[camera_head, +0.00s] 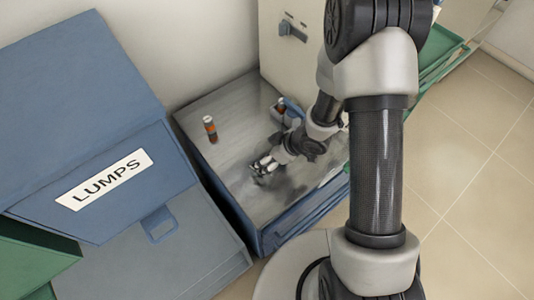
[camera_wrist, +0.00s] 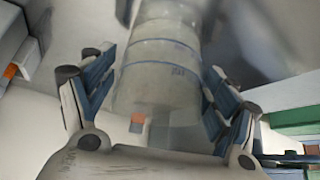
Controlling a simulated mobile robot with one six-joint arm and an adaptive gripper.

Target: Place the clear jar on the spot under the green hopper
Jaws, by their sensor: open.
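The clear jar (camera_wrist: 160,75) fills the middle of the wrist view, a see-through cylinder with thin blue lines around it. It lies between the two fingers of my gripper (camera_wrist: 153,88), which are spread open on either side; a gap shows at the left finger, and I cannot tell if the right one touches. In the head view my gripper (camera_head: 262,166) is low over the metal bench top (camera_head: 225,165), near its front edge. I cannot make out the jar there. No green hopper or spot under it can be made out for certain.
A brown vial with an orange band (camera_head: 210,129) stands on the bench, left of my gripper. Another small bottle (camera_head: 281,104) stands by a blue holder behind it. A blue LUMPS box (camera_head: 90,130) is at left. Green parts show at lower left (camera_head: 30,260) and upper right (camera_head: 440,50).

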